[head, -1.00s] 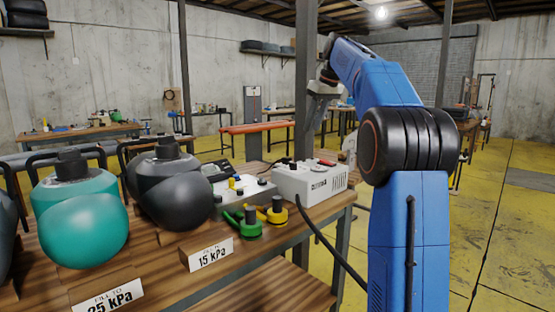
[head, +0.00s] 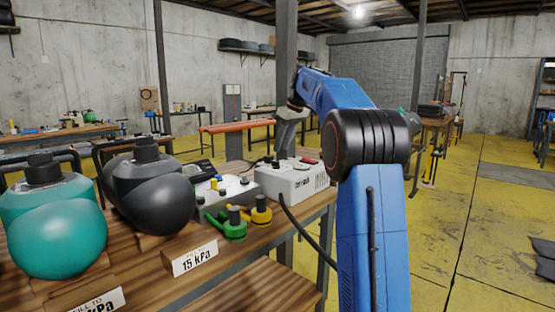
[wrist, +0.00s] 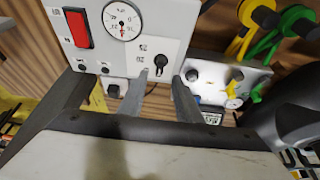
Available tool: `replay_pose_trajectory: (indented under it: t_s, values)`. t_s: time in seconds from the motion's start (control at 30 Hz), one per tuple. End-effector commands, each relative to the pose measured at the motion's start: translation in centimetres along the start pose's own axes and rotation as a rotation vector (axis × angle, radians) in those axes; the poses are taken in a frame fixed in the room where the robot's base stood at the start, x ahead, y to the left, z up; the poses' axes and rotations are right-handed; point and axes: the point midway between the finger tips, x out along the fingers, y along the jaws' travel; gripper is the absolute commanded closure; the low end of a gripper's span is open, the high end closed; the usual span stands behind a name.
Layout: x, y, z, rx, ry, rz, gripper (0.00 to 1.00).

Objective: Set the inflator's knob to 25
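The inflator is a white box (head: 286,182) on the workbench, with a red switch on top. In the wrist view its panel (wrist: 172,22) shows the red switch (wrist: 77,28), a round gauge (wrist: 123,20) and a small dark knob (wrist: 160,63) beside printed numbers. Contact cannot be told. In the head view my wrist is above the inflator and the fingertips are hidden.
A second pale box (head: 226,194) with yellow parts stands left of the inflator. Green (head: 231,226) and yellow (head: 258,212) hose fittings lie in front. Teal (head: 58,232) and dark (head: 155,195) inflatables stand further left. A dark hose hangs off the bench. Open floor lies right.

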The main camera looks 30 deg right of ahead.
Motion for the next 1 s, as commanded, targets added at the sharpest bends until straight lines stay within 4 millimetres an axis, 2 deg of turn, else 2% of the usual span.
replay_pose_trajectory:
  t_s: [0.2,0.4,0.57,0.83,0.87,0.97,1.0]
  values:
    - [3.7,0.0,0.1,0.001,-0.002,-0.001,0.69]
    - [5.9,0.0,0.0,0.0,-0.001,-0.001,0.69]
    - [6.7,0.0,0.0,0.0,-0.001,0.0,0.69]
    - [6.8,0.0,0.0,0.0,0.0,0.0,0.69]
    - [6.8,0.0,0.0,0.0,0.0,0.0,0.74]
    - [6.8,0.0,0.0,0.0,0.0,0.0,0.97]
    - [6.8,0.0,0.0,0.0,0.0,0.0,1.0]
